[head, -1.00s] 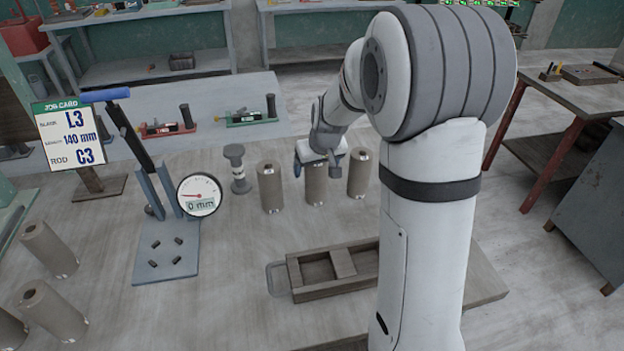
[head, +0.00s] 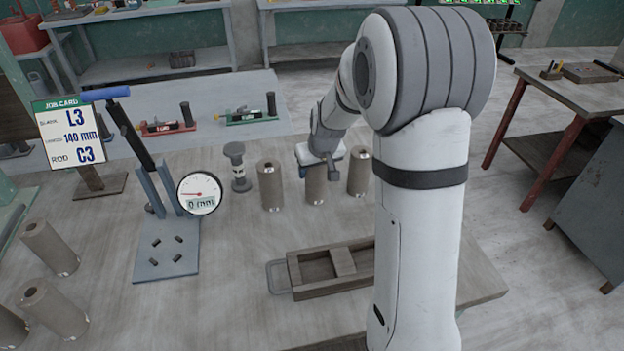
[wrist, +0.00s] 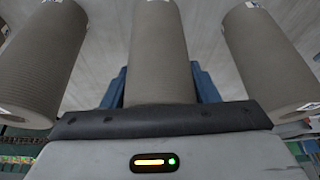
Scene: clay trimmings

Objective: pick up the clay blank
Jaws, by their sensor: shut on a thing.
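Three upright clay blanks stand in a row near the middle of the table. My gripper (head: 316,166) is at the top of the middle clay blank (head: 316,188). In the wrist view the middle blank (wrist: 160,50) lies between my blue fingers, and my gripper is shut on it. The left blank (head: 270,186) and the right blank (head: 358,172) stand close on either side, apart from my gripper. The job card (head: 68,133) reads L3, 140 mm, rod C3. Whether the middle blank touches the table is hard to tell.
A lever press with a blue base (head: 167,262) and a dial reading 0 mm (head: 198,193) stands left. A wooden tray (head: 300,288) with compartments lies in front. A dark spool-like post (head: 236,168) stands beside the left blank. More blanks (head: 50,248) stand at the left.

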